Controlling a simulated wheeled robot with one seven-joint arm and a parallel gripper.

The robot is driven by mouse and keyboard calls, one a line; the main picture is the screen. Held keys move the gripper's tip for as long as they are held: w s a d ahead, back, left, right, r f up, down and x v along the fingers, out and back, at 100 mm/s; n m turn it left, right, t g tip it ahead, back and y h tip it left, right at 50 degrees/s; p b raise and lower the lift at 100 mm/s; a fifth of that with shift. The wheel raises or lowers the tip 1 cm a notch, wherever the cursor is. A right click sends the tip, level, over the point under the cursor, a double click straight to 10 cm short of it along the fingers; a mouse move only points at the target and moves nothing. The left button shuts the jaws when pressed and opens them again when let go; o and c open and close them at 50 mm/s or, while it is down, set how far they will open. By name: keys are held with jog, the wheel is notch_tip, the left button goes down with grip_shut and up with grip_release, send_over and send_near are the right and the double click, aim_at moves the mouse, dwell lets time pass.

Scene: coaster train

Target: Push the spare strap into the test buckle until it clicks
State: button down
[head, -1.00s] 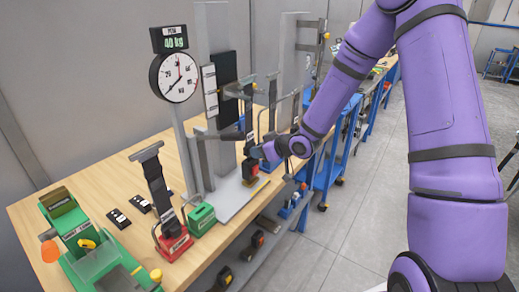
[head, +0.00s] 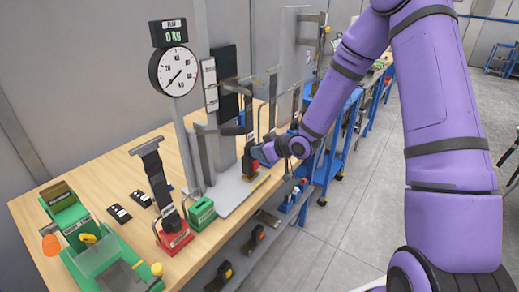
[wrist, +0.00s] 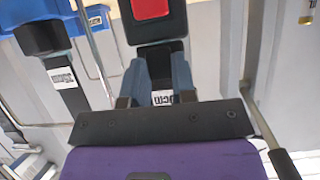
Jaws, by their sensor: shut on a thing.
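My gripper (head: 257,153) is at the upright fixture on the bench. In the wrist view its two blue-grey fingers (wrist: 160,82) are shut on the spare strap (wrist: 162,98), a dark piece with a white printed label. Just beyond the fingertips is the test buckle (wrist: 157,28), black with a red button (wrist: 151,8). The strap's end meets the buckle's near edge; how deep it sits is hidden. In the head view the buckle (head: 250,170) is small and partly covered by my gripper. The dial gauge (head: 175,71) beside the fixture has a display (head: 168,31) reading 0 kg.
A black strap stand with a red base (head: 174,238) and a green box (head: 201,212) stand on the wooden bench (head: 140,182). A green tray unit (head: 88,245) is at the left. Upright posts and a grey plate (head: 236,192) surround my gripper.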

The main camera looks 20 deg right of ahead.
jog(key=c, duration=0.8)
grip_release()
jog(key=shift+c, duration=0.2)
jog(key=shift+r, duration=0.1)
jog(key=v, duration=1)
jog(key=shift+s+d+r, duration=0.15)
jog(key=shift+s+d, duration=0.1)
jog(key=shift+s, duration=0.05)
